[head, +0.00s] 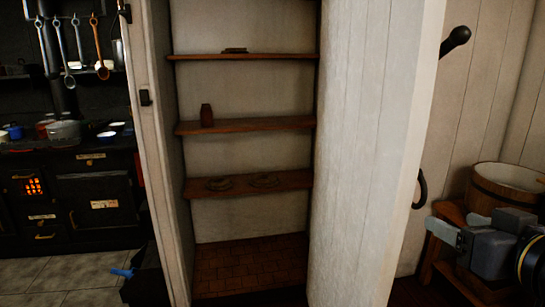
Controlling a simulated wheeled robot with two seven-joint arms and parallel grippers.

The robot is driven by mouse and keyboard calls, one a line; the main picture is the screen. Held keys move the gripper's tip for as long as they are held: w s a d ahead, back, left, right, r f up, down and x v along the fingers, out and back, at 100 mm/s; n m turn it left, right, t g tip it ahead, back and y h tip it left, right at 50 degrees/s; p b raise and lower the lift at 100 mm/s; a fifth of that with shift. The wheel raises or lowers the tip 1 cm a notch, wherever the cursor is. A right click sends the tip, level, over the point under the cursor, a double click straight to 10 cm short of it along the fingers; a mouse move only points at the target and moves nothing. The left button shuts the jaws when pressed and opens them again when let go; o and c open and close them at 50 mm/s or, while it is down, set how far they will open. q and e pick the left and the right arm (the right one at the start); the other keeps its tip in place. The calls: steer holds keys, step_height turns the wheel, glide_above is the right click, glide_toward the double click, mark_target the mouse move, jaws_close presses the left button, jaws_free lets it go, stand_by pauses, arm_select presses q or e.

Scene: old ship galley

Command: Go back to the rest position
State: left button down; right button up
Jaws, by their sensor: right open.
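My right gripper (461,226) is at the lower right of the head view, with its grey fingers pointing left. It is open, with nothing seen between its fingers. It is in front of a wooden stool and tub, to the right of an open white cabinet door (372,150). The door has a dark curved handle (421,190) on its edge, and the gripper appears apart from it.
The open cabinet has wooden shelves (245,125) with a small brown jar (207,115) and flat round items (264,180). A wooden tub (490,190) stands at right. A black stove (75,190) with pots is at left, beside a tiled floor (50,280).

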steer(key=s+a+f+m+g+y+p, duration=0.1)
steer(key=s+a+f+g+p, duration=0.3)
steer(key=f, duration=0.5)
steer(key=s+a+f+g+y+p, duration=0.2)
steer(key=s+a+f+g, duration=0.3)
steer(key=f, duration=0.5)
steer(key=shift+s+a+m+g+p, duration=0.15)
steer(key=shift+s+m+g+p, duration=0.2)
steer(key=shift+s+p, duration=0.7)
